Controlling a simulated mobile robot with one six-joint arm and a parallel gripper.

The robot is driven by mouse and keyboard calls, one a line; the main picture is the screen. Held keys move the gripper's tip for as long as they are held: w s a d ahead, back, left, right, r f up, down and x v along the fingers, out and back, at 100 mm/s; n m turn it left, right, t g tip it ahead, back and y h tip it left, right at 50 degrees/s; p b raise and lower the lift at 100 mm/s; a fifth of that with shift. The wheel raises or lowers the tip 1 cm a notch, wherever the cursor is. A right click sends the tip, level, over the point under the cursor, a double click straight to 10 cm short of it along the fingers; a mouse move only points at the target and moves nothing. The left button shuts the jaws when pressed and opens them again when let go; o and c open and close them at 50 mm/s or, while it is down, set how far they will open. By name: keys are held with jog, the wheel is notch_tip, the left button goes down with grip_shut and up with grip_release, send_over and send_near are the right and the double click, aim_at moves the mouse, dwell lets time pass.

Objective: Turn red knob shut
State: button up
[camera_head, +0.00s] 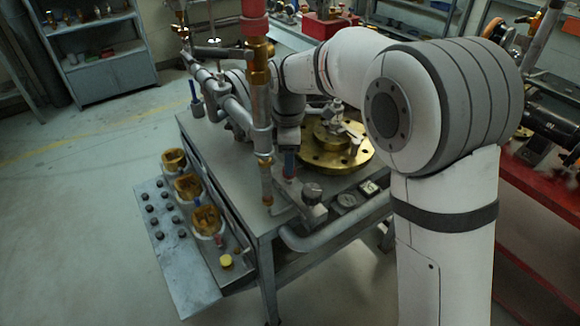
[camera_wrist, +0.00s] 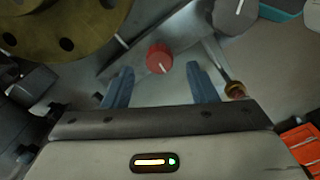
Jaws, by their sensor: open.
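The red knob (camera_wrist: 158,56) shows in the wrist view, just beyond the fingertips, with a small pale mark on its face. My gripper (camera_wrist: 160,72) is open, with one blue finger to the left of the knob and one to the right. The fingers look apart from the knob, and I cannot tell how far the knob lies beyond them. In the head view my arm reaches over the metal workbench (camera_head: 222,150). I cannot make out the knob clearly there.
A brass flange (camera_head: 345,158) lies on the bench near my arm; its edge also shows in the wrist view (camera_wrist: 60,30). Upright pipework (camera_head: 260,110) stands close to the arm. Brass fittings (camera_head: 207,220) line the bench's left side. Floor at left is clear.

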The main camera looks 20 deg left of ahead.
jog(key=shift+f, duration=1.65)
